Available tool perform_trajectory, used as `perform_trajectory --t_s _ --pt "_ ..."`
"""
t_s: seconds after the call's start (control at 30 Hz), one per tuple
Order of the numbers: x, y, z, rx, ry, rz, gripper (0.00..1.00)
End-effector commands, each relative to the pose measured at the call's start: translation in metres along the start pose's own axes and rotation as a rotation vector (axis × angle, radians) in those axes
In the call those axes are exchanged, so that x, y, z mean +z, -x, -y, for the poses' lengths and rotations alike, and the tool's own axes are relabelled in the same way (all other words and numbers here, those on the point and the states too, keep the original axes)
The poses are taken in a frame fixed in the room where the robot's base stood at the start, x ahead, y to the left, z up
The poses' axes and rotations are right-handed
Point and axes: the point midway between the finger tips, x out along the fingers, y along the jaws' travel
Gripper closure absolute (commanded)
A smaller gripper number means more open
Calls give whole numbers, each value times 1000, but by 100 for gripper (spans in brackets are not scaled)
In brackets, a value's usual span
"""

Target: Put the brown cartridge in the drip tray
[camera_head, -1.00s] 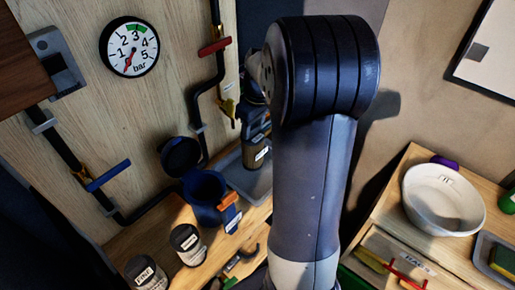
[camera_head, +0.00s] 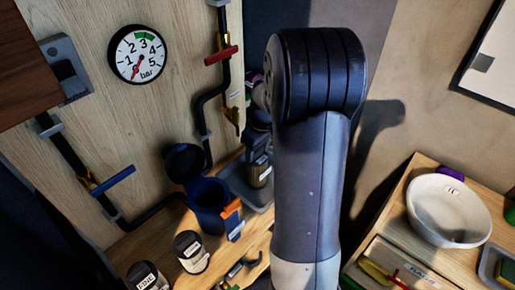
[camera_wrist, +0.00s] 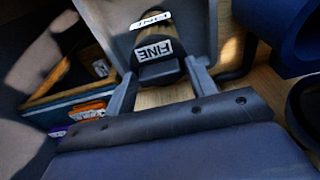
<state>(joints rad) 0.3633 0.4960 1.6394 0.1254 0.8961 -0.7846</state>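The brown cartridge (camera_wrist: 163,70), with white FINE labels, sits between the two fingers of my gripper (camera_wrist: 160,68) in the wrist view. In the head view the cartridge (camera_head: 259,175) is upright over the grey drip tray (camera_head: 238,190), at the tray's back part. I cannot tell if its bottom touches the tray. The tray (camera_wrist: 201,25) also shows around the cartridge in the wrist view. My gripper (camera_head: 257,148) is partly hidden behind my arm in the head view.
A blue housing (camera_head: 208,200) with an open dark lid (camera_head: 184,163) stands left of the tray. Two labelled canisters (camera_head: 190,252) (camera_head: 146,277) stand at the front left. Pipes and a gauge (camera_head: 136,53) are on the wall. A white basin (camera_head: 447,210) is at right.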

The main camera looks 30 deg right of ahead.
Motion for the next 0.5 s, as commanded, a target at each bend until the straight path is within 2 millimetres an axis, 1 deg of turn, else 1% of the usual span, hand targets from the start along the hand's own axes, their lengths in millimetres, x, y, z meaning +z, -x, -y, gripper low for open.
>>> perform_trajectory --t_s 0.03,0.13,0.37,0.5 --pt "0 0 0 0 0 0 42" --pt "0 0 0 0 0 0 35" --pt "0 1 0 0 0 0 35" --pt "-1 10 -1 3 0 -3 35"
